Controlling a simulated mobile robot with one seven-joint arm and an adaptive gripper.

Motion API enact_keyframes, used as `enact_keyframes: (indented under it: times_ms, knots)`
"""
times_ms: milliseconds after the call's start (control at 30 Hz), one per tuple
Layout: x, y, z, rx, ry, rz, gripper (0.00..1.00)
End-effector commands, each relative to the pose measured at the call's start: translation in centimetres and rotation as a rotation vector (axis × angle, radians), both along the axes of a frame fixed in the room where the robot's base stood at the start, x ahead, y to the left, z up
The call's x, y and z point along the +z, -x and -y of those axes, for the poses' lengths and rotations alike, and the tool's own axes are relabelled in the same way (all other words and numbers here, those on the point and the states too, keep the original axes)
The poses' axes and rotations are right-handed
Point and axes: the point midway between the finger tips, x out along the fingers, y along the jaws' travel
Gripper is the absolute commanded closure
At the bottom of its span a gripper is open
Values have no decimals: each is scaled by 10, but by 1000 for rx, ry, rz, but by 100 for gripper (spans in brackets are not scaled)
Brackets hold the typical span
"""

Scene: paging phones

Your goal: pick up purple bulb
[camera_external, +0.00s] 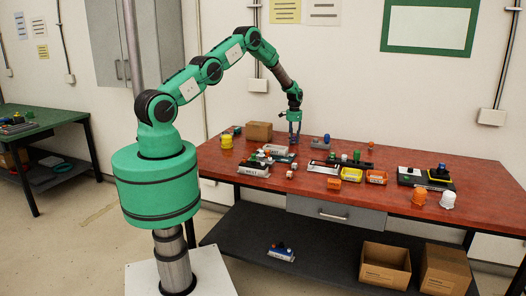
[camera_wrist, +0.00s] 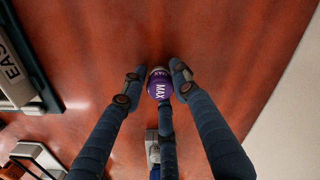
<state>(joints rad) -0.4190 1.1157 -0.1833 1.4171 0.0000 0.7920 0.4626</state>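Whether the fingers press on the bulb or leave a small gap, I cannot tell. In the external view my gripper (camera_external: 294,139) points down, low over the back of the red table (camera_external: 225,165). I cannot make out the bulb there.
A cardboard box (camera_external: 259,131) and a yellow bulb-like item (camera_external: 227,141) stand left of my gripper. Several devices and small bins, including an orange bin (camera_external: 376,177), lie in front and right. The wrist view shows a labelled device (camera_wrist: 14,75) at left; bare tabletop surrounds the bulb.

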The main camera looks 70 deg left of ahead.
Motion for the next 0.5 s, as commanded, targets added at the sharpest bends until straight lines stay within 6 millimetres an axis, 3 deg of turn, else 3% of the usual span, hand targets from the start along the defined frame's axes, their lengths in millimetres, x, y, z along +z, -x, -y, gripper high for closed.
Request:
enact_keyframes:
  times_ms: [33, 100, 500]
  knots:
    - [0, 0, 0, 0, 0, 0, 86]
    - [0, 0, 0, 0, 0, 0, 97]
    - [3, 0, 0, 0, 0, 1, 98]
